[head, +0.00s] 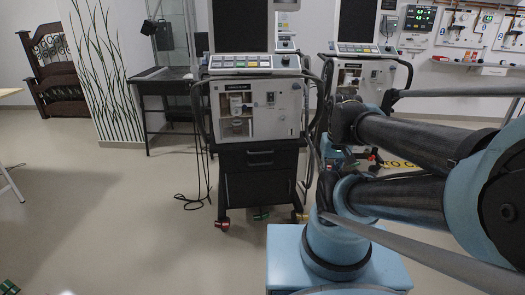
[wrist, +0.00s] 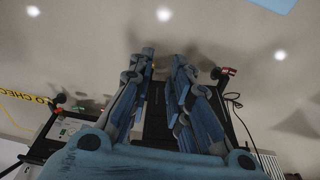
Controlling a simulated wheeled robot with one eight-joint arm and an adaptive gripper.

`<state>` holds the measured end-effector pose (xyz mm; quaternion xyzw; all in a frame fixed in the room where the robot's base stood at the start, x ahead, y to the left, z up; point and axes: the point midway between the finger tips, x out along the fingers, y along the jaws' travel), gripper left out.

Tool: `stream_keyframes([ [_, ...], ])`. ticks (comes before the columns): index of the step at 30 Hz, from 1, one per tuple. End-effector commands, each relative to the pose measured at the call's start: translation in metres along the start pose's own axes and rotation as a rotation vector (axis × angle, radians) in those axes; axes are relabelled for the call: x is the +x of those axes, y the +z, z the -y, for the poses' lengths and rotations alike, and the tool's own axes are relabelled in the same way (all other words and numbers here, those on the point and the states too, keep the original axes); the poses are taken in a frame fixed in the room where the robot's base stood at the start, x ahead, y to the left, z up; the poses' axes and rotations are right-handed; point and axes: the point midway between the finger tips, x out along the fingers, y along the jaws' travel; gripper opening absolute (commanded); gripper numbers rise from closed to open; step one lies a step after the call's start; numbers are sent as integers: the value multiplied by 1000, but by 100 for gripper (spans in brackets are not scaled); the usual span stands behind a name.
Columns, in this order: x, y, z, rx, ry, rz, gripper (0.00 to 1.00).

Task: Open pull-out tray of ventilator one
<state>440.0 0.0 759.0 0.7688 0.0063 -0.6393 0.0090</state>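The nearer ventilator (head: 256,112) stands left of centre in the head view, with a dark screen on top and a white front panel. I cannot read its label, so I cannot confirm that it is ventilator one. Below the panel its black cart has a pull-out tray (head: 260,157) with a bar handle, which looks closed. In the wrist view my gripper (wrist: 163,58) is open, its two blue-grey fingers apart and nothing visibly held between them. A dark surface shows behind the fingers; I cannot tell which part it is. I cannot make out the gripper in the head view.
A second ventilator (head: 358,72) stands behind to the right, partly hidden by my arm. A black side table (head: 165,84) is at the back left. Cables hang beside the nearer cart. Tool boards (head: 478,28) hang at the right.

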Motion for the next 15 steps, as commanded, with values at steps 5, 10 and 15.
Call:
stream_keyframes([
  [5, -10, 2, 1, -26, 0, -12, 18],
  [10, -24, -26, 6, -143, -2, -11, 18],
  [15, -39, -67, 17, -324, -6, -12, 18],
])
